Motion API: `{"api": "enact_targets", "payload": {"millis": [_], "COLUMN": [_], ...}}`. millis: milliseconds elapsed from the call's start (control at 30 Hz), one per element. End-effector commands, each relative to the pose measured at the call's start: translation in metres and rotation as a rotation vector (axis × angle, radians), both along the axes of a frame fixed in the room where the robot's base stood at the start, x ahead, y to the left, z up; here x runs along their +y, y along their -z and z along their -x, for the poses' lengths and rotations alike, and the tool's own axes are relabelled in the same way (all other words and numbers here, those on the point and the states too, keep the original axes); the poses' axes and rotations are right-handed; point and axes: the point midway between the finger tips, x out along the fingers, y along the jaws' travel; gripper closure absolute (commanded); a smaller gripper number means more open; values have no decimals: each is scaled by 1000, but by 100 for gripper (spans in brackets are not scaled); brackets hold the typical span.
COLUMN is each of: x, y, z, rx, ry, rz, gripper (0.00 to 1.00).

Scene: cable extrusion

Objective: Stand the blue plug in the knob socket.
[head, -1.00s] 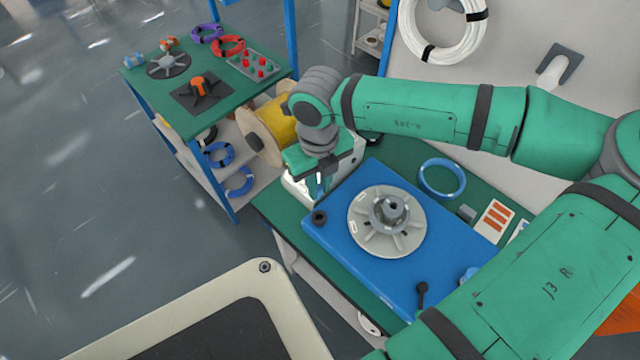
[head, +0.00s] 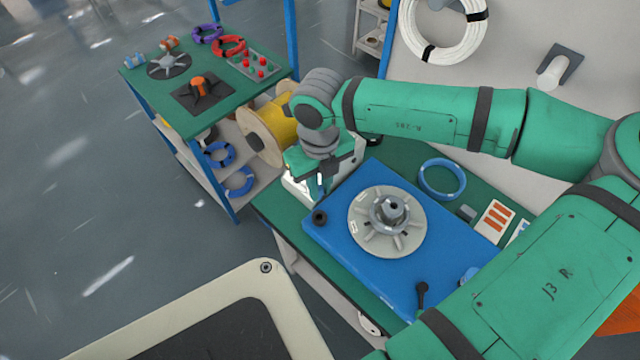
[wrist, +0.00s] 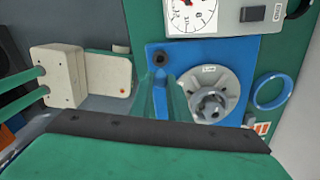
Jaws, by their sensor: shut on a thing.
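My gripper (head: 320,189) hangs fingers down just above the near-left edge of the blue plate (head: 375,285). It is shut on a small bluish piece, apparently the blue plug, mostly hidden between the fingers. A dark round socket with a hole, apparently the knob socket (head: 319,217), sits at the plate's left corner, just below the fingertips in the head view. It also shows in the wrist view (wrist: 160,57), beyond the fingers. The socket looks empty.
A grey spoked disc with a hub (head: 387,222) fills the plate's middle. A black lever knob (head: 421,291) stands at its front corner. A blue ring (head: 442,179) lies behind on the green bench. A white dial box (wrist: 232,15) stands beside the plate.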

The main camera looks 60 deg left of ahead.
Motion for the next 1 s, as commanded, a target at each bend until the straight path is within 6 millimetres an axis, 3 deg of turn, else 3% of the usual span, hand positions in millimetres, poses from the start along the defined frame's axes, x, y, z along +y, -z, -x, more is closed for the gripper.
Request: {"api": "enact_targets", "payload": {"millis": [1000], "x": [0], "y": [35], "z": [0], "rx": [1], "ry": [1], "rz": [1], "gripper": [97]}}
